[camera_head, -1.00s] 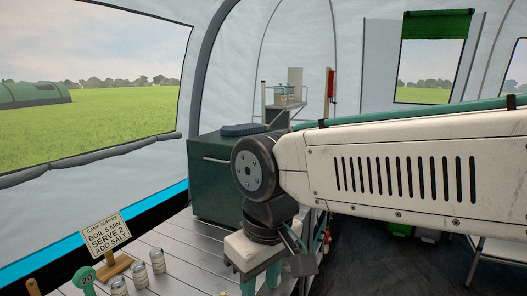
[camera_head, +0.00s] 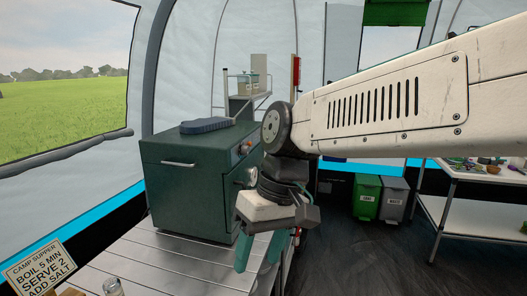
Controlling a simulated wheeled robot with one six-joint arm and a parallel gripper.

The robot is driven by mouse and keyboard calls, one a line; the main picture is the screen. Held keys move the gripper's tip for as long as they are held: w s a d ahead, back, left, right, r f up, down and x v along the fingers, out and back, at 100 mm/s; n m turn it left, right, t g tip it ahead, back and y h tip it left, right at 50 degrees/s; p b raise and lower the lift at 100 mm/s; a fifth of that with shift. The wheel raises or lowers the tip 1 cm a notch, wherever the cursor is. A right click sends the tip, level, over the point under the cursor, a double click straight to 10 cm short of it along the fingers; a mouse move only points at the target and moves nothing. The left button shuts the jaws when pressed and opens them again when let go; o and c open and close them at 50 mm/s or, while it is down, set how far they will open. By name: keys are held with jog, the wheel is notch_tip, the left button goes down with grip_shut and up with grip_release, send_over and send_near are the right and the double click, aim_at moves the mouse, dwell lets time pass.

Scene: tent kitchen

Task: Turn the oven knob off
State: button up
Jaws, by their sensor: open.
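The oven is a dark green box (camera_head: 185,190) on the slatted metal table, left of centre. Its front carries a bar handle at upper left. On its right-hand side face are a knob with an orange-red mark (camera_head: 245,147) and a round pale dial (camera_head: 251,174) below it. My gripper (camera_head: 259,252) hangs pointing down, right of and nearer than the oven, with its teal fingers apart and nothing seen between them. It is apart from the knob. My wrist covers part of the oven's right side, and the knob's exact setting is too small to tell.
A blue-grey folded item (camera_head: 207,126) lies on the oven. A wire shelf with jars (camera_head: 247,84) stands behind. A camp supper sign (camera_head: 40,268) and a jar (camera_head: 113,287) are at front left. Green (camera_head: 366,197) and grey (camera_head: 393,199) bins stand beyond open dark floor.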

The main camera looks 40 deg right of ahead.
jog(key=w+d+r+m+t+y, duration=0.1)
jog(key=w+d+t+y, duration=0.15)
jog(key=w, duration=0.45)
jog(key=w+d+r+t+y, duration=0.1)
jog(key=w+d+y, duration=0.15)
jog(key=w, duration=0.55)
jog(key=w+d+r+m+t+y, duration=0.1)
jog(key=w+d+r+t+y, duration=0.15)
jog(key=w, duration=0.45)
jog(key=m+t+h, duration=0.1)
jog(key=m+t, duration=0.2)
jog(key=t, duration=0.6)
send_near(248, 151)
jog(key=x, duration=0.8)
jog(key=shift+w, duration=0.45)
jog(key=shift+c, duration=0.3)
jog(key=c, duration=0.9)
